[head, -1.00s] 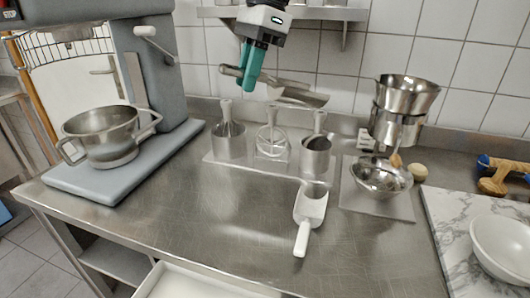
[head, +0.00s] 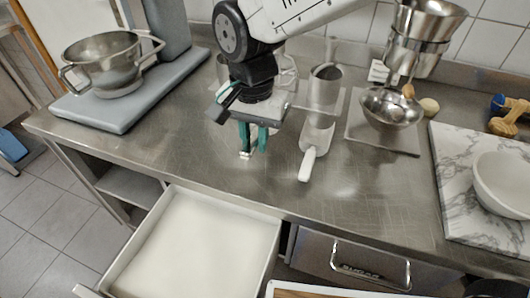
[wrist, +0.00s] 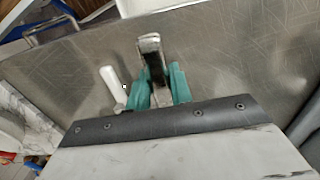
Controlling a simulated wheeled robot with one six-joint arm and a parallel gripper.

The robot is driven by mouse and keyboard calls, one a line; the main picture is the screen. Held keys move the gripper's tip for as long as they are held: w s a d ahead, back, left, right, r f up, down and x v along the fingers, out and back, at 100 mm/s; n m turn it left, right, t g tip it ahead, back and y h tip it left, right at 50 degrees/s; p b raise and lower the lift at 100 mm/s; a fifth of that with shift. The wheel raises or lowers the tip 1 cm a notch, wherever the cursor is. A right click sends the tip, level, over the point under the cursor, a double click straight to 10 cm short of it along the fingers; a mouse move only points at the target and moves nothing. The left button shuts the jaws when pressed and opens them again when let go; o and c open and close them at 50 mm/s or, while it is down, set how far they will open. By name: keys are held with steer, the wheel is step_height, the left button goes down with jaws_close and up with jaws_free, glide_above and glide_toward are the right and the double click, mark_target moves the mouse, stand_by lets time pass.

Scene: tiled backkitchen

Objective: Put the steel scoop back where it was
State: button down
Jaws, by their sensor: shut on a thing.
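My gripper (head: 254,142), with green fingers, points down at the bare steel counter left of the white scoop. In the head view only a small bright end of the steel scoop (head: 246,154) shows at the fingertips. Its bowl is hidden by the gripper and hand. It is at or close to the counter; I cannot tell whether it touches.
The white scoop (head: 312,150) lies to the right, with a steel canister (head: 325,90) behind it. A steel bowl (head: 390,108) and a marble board (head: 455,185) are further right. An open white drawer (head: 195,240) juts out below. The counter front (head: 350,205) is clear.

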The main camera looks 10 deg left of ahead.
step_height(320, 180, down, 8)
steer(key=shift+f, duration=0.25)
steer(key=c, duration=1.3)
jaws_free()
steer(key=shift+f, duration=0.15)
steer(key=shift+o, duration=0.2)
step_height(320, 180, up, 12)
steer(key=shift+r, duration=0.2)
